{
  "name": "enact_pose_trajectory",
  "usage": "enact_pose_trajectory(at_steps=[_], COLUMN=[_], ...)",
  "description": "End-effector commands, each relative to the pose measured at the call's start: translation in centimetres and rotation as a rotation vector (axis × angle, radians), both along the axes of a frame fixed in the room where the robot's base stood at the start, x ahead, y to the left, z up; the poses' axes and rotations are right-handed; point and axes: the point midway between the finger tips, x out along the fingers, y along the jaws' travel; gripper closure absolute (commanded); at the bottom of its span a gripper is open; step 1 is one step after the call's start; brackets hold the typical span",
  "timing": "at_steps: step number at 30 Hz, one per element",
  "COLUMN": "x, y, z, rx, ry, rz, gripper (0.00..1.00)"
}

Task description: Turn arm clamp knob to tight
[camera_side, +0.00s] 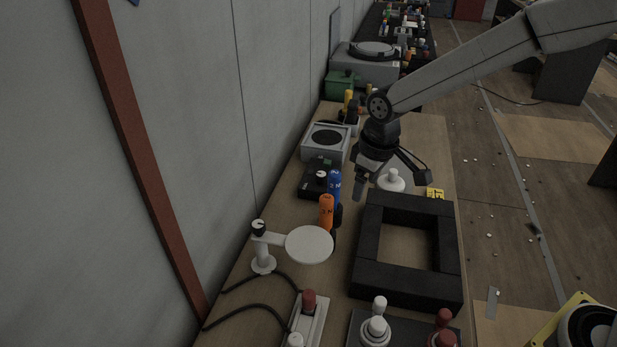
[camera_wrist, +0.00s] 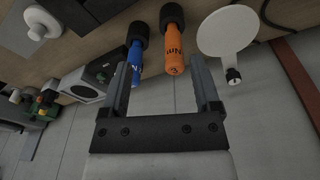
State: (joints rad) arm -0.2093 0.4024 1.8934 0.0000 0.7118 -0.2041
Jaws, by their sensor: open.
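The arm clamp knob (camera_side: 259,227) is a small black knob on top of a white post. A short white arm joins the post to a round white disc (camera_side: 309,244). In the wrist view the knob (camera_wrist: 233,76) is dark with a pale mark, right of the right finger, and the disc (camera_wrist: 228,31) is above it. My gripper (camera_side: 368,184) is open and empty, well behind and to the right of the knob in the side view. Its two fingers also show in the wrist view (camera_wrist: 161,70), apart from the knob. The knob's setting is too small to read.
An orange cylinder (camera_side: 326,212) and a blue cylinder (camera_side: 334,186) stand between my gripper and the knob. A black square frame (camera_side: 405,293) lies to the right. A grey wall (camera_side: 190,130) is left of the bench. A red-topped control (camera_side: 308,302) and cables are in front.

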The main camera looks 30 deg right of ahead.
Motion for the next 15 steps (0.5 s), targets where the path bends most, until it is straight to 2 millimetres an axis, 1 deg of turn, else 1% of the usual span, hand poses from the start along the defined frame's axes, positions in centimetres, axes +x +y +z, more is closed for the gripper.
enact_pose_trajectory(at_steps=[1,6,11,15], x=[1.0,3.8,5.9,7.3], y=[1.1,4.3,7.6,10.5], z=[0.0,0.1,0.0,-0.2], rx=[-0.003,-0.015,-0.025,-0.035], ry=[0.006,0.027,0.048,0.066], rz=[0.031,0.133,0.227,0.311], gripper=[0.2,0.2,0.2,0.2])
